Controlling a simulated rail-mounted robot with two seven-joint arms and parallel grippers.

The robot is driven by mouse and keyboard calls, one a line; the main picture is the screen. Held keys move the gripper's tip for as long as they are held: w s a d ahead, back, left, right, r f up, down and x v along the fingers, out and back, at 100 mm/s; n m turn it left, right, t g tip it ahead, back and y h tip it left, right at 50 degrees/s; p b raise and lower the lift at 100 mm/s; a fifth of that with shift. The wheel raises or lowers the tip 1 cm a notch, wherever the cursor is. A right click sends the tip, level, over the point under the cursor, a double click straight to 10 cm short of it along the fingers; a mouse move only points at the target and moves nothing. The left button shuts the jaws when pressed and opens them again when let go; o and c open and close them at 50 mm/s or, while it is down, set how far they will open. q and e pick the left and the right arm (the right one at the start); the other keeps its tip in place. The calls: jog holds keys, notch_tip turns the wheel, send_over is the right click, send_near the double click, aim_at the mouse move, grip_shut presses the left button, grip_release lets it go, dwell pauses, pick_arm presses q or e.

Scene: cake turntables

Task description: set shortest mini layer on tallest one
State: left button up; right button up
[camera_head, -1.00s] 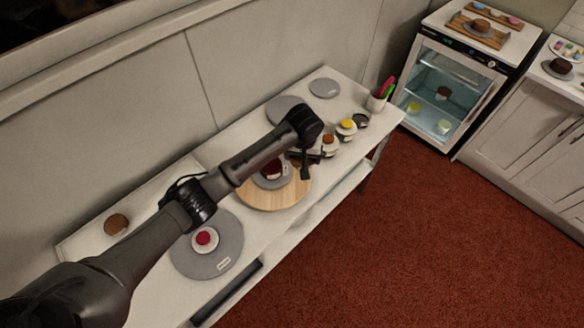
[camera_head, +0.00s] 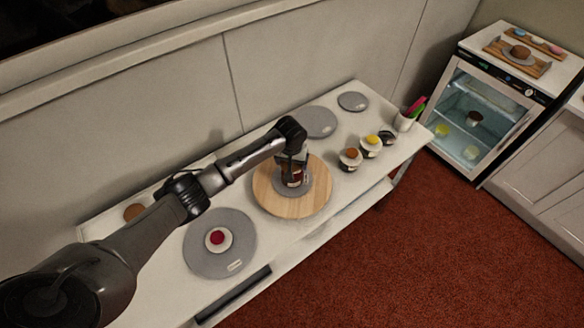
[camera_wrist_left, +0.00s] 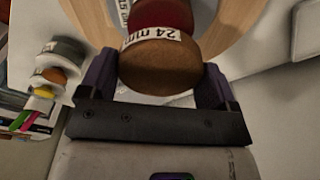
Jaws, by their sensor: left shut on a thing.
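My left gripper (camera_head: 292,163) is over the round wooden turntable (camera_head: 265,203) in the head view. In the left wrist view its fingers (camera_wrist_left: 156,80) are shut on a round brown layer (camera_wrist_left: 155,72) with a "24 mm" label. A dark red layer (camera_wrist_left: 165,14), also with a white label, lies just beyond the brown one. The red layer (camera_head: 294,181) stands on a grey disc (camera_head: 289,192) on the turntable. I cannot tell whether the brown layer touches the red one. The gripper hides most of the brown layer in the head view. My right gripper is not in view.
Several small pots (camera_head: 350,160) and a pen cup (camera_head: 404,122) stand at the right. Two grey discs (camera_head: 319,122) lie bare at the back.

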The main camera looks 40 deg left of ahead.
pick_arm(q)
jog(key=shift+f, duration=1.95)
jog(key=shift+f, duration=0.15)
jog(key=o, duration=0.7)
jog(key=shift+o, duration=0.2)
